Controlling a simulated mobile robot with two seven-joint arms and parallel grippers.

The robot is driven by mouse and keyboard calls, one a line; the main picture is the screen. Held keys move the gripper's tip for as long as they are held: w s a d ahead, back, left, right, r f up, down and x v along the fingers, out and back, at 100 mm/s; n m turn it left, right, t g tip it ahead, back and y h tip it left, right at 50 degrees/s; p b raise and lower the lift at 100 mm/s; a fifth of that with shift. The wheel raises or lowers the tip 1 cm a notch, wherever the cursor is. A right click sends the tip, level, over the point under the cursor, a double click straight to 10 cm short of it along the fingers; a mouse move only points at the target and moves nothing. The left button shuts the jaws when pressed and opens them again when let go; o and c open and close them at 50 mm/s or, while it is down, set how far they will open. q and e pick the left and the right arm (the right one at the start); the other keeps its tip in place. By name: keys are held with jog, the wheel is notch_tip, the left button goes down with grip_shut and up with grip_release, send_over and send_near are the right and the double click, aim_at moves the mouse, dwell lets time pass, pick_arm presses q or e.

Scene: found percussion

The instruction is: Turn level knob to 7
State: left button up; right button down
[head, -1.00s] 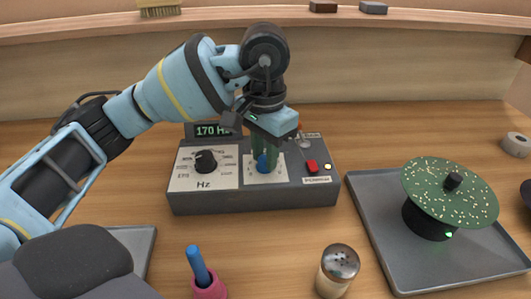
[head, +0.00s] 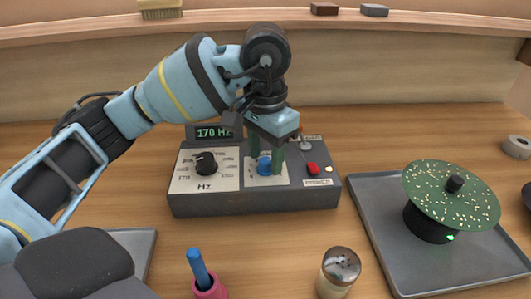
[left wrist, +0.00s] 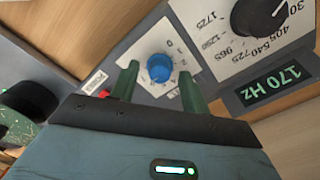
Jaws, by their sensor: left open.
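The blue level knob (head: 265,164) sits on a white dial plate (head: 258,181) on the front panel of a grey box (head: 250,203). It also shows in the left wrist view (left wrist: 160,68), with small scale marks around it. I cannot read which number it points to. My left gripper (head: 266,161) points down over the knob. Its green fingers stand open, one on each side of the knob, with a gap in the left wrist view (left wrist: 159,70). My right gripper is not in view.
A black Hz knob (head: 207,163) is left of the blue knob, under a display (head: 213,133) reading 170 Hz. A red switch (head: 313,169) is to the right. A tray (head: 385,240) holds a speckled green disc (head: 465,195). A shaker (head: 340,270) stands in front.

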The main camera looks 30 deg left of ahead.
aim_at(265, 160)
pick_arm(q)
notch_tip(265, 160, up, 8)
jog(key=shift+f+p, duration=0.25)
jog(key=shift+p, duration=0.35)
